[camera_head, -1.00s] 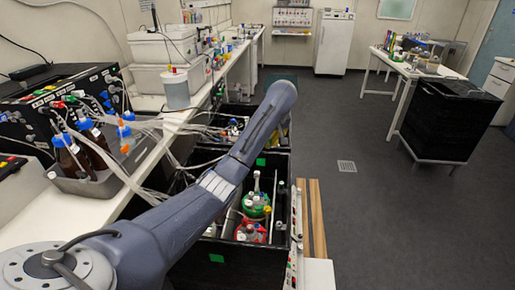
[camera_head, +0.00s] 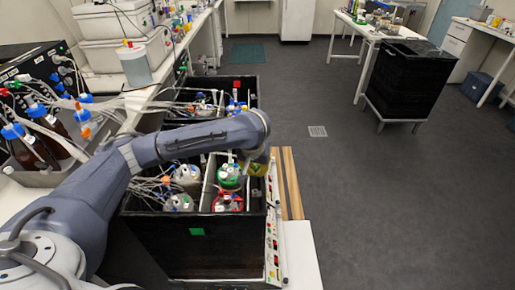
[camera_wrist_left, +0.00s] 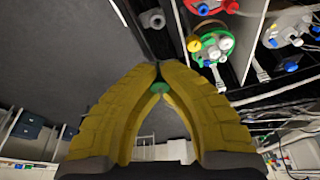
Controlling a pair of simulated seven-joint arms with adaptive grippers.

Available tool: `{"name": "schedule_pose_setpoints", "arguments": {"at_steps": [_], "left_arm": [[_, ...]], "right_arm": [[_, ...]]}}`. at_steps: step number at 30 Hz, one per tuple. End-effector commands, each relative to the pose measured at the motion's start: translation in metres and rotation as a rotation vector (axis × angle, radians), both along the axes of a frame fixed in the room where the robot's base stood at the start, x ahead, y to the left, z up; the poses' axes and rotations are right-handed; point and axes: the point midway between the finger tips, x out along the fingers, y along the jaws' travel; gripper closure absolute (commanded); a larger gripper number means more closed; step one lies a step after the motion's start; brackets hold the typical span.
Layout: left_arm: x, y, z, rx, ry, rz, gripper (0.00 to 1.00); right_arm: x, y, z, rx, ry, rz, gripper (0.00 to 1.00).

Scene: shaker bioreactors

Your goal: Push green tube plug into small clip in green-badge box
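My left gripper (camera_head: 259,172) is at the right wall of the green-badge box, beside the bottle with the green cap. In the left wrist view its yellow fingers (camera_wrist_left: 160,75) meet at the tips around a small green tube plug (camera_wrist_left: 160,87). The plug is hidden in the head view. The green-badge box (camera_head: 160,240) is black, with a green badge (camera_head: 196,231) on its front. Inside stand a green-capped bottle (camera_head: 228,178) and a red-capped bottle (camera_head: 228,204). I cannot make out the small clip clearly. My right gripper is not in view.
Other bottles with tubing (camera_head: 186,175) fill the box's left part. Another black box (camera_head: 245,92) with a red badge stands behind. A side panel with controls (camera_head: 272,225) and wooden strips (camera_head: 291,185) lie to the right.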

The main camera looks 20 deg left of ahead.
Motion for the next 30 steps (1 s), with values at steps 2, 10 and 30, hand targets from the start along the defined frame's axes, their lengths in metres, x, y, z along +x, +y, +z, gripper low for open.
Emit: {"name": "schedule_pose_setpoints", "arguments": {"at_steps": [2, 10, 30], "left_arm": [[-0.009, 0.000, -0.004, 0.001, 0.000, -0.013, 1.00], [-0.019, -0.002, -0.015, 0.000, 0.003, -0.029, 1.00], [-0.018, -0.002, -0.054, 0.000, 0.001, -0.027, 1.00]], "right_arm": [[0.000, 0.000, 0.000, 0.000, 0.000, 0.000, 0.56], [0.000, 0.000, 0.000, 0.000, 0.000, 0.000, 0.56], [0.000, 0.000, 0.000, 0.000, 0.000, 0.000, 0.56]]}}
